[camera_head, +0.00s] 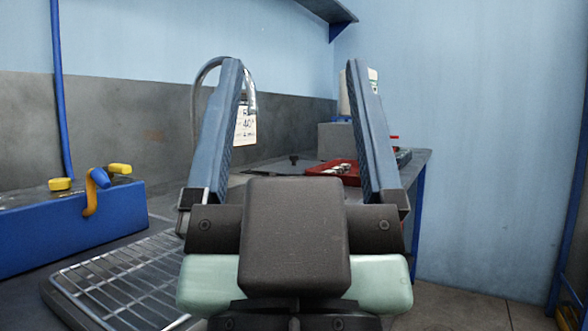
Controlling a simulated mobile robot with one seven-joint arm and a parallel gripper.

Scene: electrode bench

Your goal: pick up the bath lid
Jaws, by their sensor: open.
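My gripper (294,66) fills the middle of the view, with its two long blue fingers spread wide apart and nothing between them. A dark flat plate with a small black knob (293,161) lies on the bench beyond, seen low between the fingers; it looks like the bath lid. It is small and far off, and my gripper's body hides the bench in front of it. I cannot tell whether it covers a bath. The fingers do not touch it.
A red tray (340,169) with small items lies right of the lid. A curved metal tap (207,68) and a sign (246,125) stand behind the left finger. A blue box with yellow handles (75,225) and a wire rack (125,278) are at left. Floor shows at right.

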